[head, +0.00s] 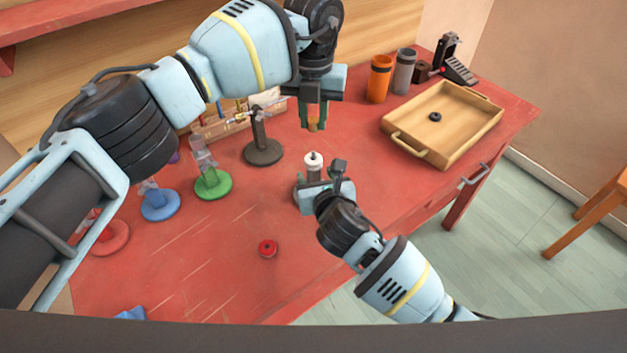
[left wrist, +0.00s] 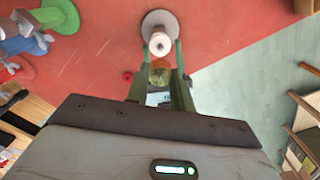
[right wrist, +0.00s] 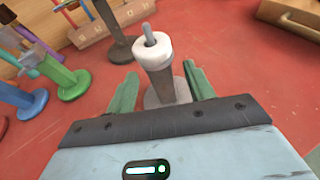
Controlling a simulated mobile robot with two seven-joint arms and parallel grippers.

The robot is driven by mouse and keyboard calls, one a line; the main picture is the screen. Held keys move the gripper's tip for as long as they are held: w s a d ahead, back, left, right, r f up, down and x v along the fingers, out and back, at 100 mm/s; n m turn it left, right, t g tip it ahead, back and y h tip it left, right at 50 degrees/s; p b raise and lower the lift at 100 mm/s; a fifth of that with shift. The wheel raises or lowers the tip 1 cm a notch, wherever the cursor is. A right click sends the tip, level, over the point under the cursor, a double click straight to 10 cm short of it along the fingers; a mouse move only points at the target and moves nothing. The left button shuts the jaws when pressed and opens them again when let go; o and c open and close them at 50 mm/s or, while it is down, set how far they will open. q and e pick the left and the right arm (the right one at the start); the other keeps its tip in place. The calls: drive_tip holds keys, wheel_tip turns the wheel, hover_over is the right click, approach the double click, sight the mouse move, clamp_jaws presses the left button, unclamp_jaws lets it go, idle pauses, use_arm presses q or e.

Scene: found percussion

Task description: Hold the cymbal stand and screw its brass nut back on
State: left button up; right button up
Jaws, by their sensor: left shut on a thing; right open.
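The cymbal stand (head: 314,172) is a grey post with a white collar and a thin rod on top, upright on a round base (right wrist: 152,98). My left gripper (head: 313,126) is shut on the brass nut (left wrist: 160,76), above the stand's rod and apart from it in the head view. My right gripper (right wrist: 158,88) is open, its green fingers on either side of the lower post. I cannot tell whether either finger touches it. In the head view my right gripper (head: 322,190) hides the stand's lower part.
A wooden tray (head: 458,149) with a black ring (head: 435,117) lies at right. Orange (head: 380,78) and grey (head: 404,70) cups stand behind it. A dark stand (head: 263,152), green (head: 213,186) and blue (head: 160,205) stands are at left. A red disc (head: 268,248) lies in front.

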drive_tip(key=shift+x, duration=2.65)
drive_tip(key=shift+c, duration=0.3)
clamp_jaws()
